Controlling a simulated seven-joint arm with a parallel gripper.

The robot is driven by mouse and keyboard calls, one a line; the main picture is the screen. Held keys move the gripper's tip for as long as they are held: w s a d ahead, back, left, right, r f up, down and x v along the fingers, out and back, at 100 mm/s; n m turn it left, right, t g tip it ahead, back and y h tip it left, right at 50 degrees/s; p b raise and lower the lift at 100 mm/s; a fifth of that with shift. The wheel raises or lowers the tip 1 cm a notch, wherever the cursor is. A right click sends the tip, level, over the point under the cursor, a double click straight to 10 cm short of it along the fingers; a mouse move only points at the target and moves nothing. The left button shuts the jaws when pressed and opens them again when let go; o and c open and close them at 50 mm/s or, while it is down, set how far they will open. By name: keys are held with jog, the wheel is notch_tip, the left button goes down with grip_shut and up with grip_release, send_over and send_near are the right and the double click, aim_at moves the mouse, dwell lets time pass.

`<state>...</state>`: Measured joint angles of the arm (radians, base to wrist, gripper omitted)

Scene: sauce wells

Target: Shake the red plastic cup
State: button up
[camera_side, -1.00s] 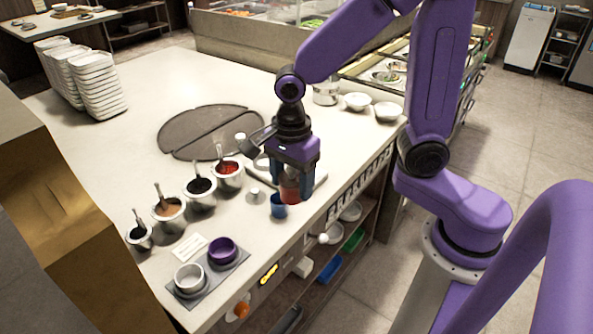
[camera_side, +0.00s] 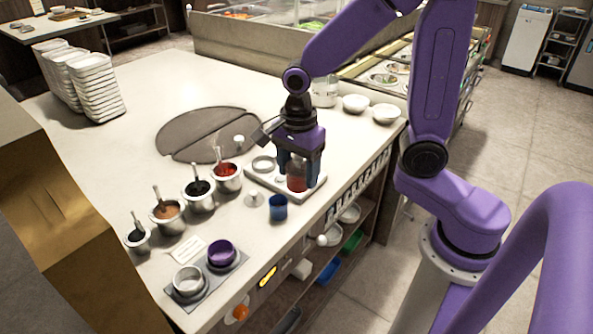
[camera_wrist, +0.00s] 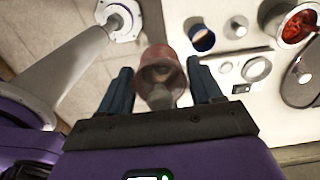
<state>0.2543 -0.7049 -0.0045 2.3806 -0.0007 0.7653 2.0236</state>
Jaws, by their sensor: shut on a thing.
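The red plastic cup (camera_side: 297,183) is between the two dark blue fingers of my gripper (camera_side: 299,170), which is shut on it. In the side view the cup is upright, over or on the right part of a white tray (camera_side: 258,179); I cannot tell whether it touches the tray. The wrist view shows the cup (camera_wrist: 160,72) between the fingertips of my gripper (camera_wrist: 163,85), with a greyish thing inside its mouth. The fingers hide part of its sides in the side view.
A blue cup (camera_side: 278,208) stands just in front of the tray. Several metal sauce pots with spoons, including one of red sauce (camera_side: 227,178), stand to the left. A purple bowl (camera_side: 221,252) and a white bowl (camera_side: 188,281) sit on a grey mat near the front edge.

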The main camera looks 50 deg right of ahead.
aim_at(290, 182)
jog(key=shift+a, duration=0.1)
jog(key=shift+s+a, duration=0.2)
jog(key=shift+a, duration=0.5)
jog(key=shift+s+a, duration=0.25)
jog(key=shift+a, duration=0.4)
jog(key=shift+s+a, duration=0.2)
jog(key=shift+a, duration=0.5)
jog(key=shift+w+d, duration=0.2)
jog(key=shift+d, duration=0.5)
jog(key=shift+w+d, duration=0.25)
jog(key=shift+d, duration=0.5)
jog(key=shift+w+d, duration=0.2)
jog(key=shift+d, duration=0.5)
jog(key=shift+a, duration=0.1)
jog(key=shift+s+a, duration=0.2)
jog(key=shift+a, duration=0.5)
jog(key=shift+s+a, duration=0.25)
jog(key=shift+a, duration=0.4)
jog(key=shift+s+a, duration=0.2)
jog(key=shift+a, duration=0.5)
jog(key=shift+w+d, duration=0.2)
jog(key=shift+d, duration=0.5)
jog(key=shift+w+d, duration=0.25)
jog(key=shift+d, duration=0.5)
jog(key=shift+w+d, duration=0.2)
jog(key=shift+d, duration=0.5)
jog(key=shift+a, duration=0.1)
